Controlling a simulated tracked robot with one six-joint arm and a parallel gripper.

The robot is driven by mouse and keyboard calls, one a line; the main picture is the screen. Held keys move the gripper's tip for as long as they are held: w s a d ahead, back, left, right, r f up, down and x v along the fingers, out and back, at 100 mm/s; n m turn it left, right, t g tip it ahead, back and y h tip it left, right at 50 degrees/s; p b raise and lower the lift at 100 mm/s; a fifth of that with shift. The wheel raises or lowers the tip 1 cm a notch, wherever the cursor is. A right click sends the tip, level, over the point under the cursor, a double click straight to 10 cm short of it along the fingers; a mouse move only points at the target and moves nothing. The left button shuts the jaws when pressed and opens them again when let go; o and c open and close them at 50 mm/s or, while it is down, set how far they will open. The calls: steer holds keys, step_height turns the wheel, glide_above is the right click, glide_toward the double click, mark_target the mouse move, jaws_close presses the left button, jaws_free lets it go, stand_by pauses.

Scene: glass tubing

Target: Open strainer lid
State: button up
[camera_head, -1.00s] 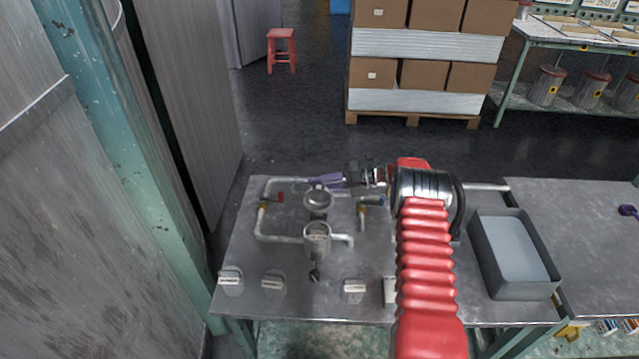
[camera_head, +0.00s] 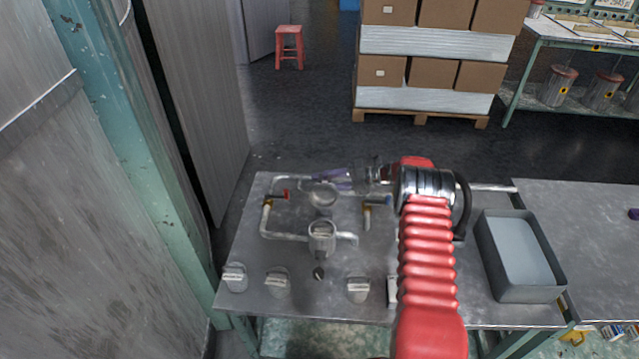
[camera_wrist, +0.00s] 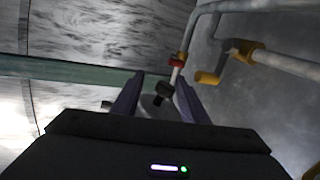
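The strainer (camera_head: 322,238) is a small metal cup in the pipework on the steel bench, and its mouth appears uncovered. A round metal piece, apparently its lid (camera_head: 322,196), shows just behind the cup, swung away from its mouth. My gripper (camera_head: 332,180) is beyond the lid, its purple fingers pointing left and blurred. In the wrist view my gripper (camera_wrist: 156,88) has its two fingers spread apart. A dark knob (camera_wrist: 165,90) and part of a pale round surface show between them. I cannot tell whether a finger touches the lid.
Several grey knobs or blocks, including one at left (camera_head: 234,277), line the bench front. A grey tray (camera_head: 555,290) stands to the right of my arm.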

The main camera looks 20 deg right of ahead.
steer(key=shift+d, duration=0.1)
steer(key=shift+s+d, duration=0.1)
steer(key=shift+d, duration=0.05)
steer(key=v, duration=1.3)
steer(key=shift+d, duration=0.15)
